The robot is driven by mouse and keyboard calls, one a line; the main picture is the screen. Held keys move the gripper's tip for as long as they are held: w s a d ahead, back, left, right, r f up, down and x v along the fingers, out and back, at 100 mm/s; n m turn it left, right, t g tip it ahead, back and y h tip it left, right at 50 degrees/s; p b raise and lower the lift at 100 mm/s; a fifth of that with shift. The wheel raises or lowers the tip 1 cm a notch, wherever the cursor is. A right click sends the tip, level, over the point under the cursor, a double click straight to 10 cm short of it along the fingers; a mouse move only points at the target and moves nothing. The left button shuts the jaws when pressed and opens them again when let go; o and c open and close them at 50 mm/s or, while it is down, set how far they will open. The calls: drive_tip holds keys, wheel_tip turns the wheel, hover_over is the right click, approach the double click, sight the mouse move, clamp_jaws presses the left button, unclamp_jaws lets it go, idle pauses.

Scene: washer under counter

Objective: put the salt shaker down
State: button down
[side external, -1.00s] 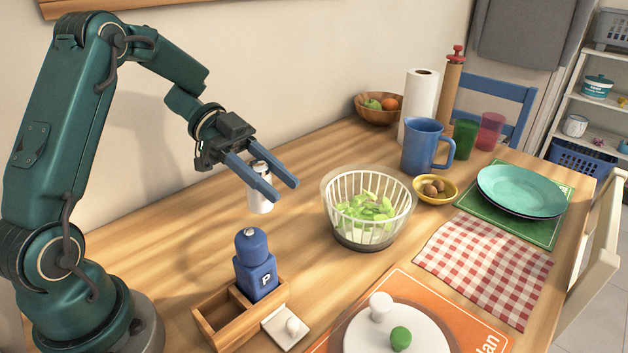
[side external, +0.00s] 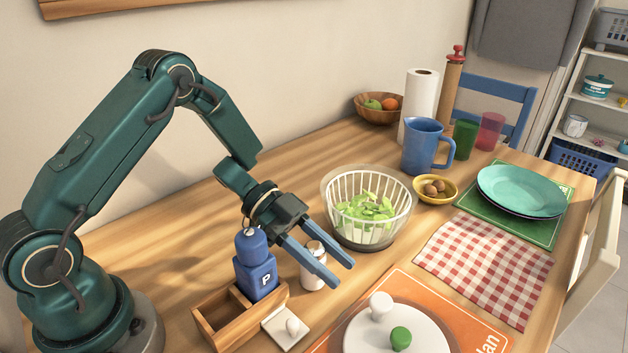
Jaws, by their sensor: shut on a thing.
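The salt shaker (side external: 312,268) is a small white cylinder with a grey top. It stands upright between the two blue fingers of my gripper (side external: 338,274), which is shut on it. The near finger hides part of the shaker. I cannot tell whether its base touches the table. The shaker is right of the blue pepper mill (side external: 257,278) marked P, and in front of the salad spinner basket.
The mill stands in a wooden caddy (side external: 215,322), with a small white square piece (side external: 285,328) beside it. The salad basket (side external: 367,207) is behind my gripper. An orange mat (side external: 462,325) with a white round lid (side external: 380,335) lies at front right.

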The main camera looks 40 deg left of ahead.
drive_tip(key=shift+f, duration=0.2)
drive_tip(key=shift+c, duration=1.8)
unclamp_jaws()
drive_tip(key=v, duration=1.2)
drive_tip(key=x, duration=1.1)
drive_tip(key=shift+d, duration=0.1)
drive_tip(key=shift+w+d+r, duration=0.1)
drive_tip(key=shift+d+r, duration=0.1)
drive_tip(key=shift+r, duration=0.35)
drive_tip(key=shift+d+r, duration=0.15)
drive_tip(key=shift+r, duration=1.15)
